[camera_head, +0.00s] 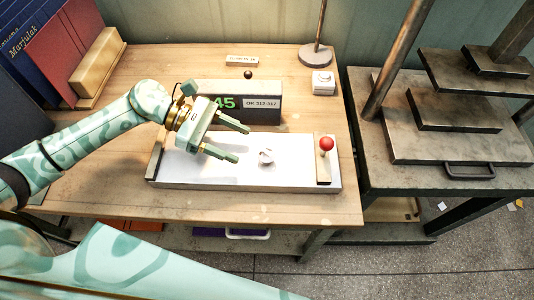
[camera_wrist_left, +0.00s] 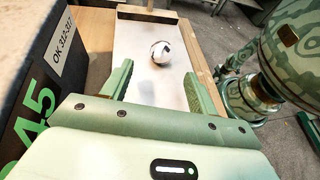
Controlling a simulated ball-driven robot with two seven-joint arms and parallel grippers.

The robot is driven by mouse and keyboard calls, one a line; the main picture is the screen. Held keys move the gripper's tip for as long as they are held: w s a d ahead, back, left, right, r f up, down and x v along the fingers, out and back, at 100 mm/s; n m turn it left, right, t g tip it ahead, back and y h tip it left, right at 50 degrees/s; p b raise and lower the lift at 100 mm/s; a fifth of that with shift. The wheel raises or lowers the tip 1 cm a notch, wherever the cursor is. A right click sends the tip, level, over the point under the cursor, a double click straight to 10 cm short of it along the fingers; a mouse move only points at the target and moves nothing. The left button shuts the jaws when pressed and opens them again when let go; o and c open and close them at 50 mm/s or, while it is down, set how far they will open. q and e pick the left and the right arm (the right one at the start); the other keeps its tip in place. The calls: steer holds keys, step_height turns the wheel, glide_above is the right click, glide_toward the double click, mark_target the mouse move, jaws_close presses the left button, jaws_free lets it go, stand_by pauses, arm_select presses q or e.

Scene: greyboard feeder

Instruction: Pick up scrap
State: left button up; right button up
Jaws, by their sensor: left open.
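The scrap, a small crumpled white ball (camera_head: 265,156), lies on the white board of the feeder (camera_head: 220,172), right of its middle. My left gripper (camera_head: 243,142) is open and empty over the board, left of the scrap, with its fingers pointing toward it. In the left wrist view the scrap (camera_wrist_left: 160,52) shows beyond and between the two open fingertips (camera_wrist_left: 156,80), apart from them. My right gripper is not in view.
A dark box with a green number (camera_head: 252,102) stands behind the board. A red-knobbed lever (camera_head: 326,144) is at the board's right end. A lamp stand (camera_head: 315,55) and small white block (camera_head: 323,82) stand behind. A metal press (camera_head: 440,120) is at right.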

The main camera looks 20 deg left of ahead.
mark_target(259, 154)
arm_select(q)
steer(key=x, duration=0.6)
steer(key=shift+s+d, duration=0.1)
steer(key=shift+d, duration=0.15)
steer(key=c, duration=1.1)
steer(key=shift+c, duration=0.2)
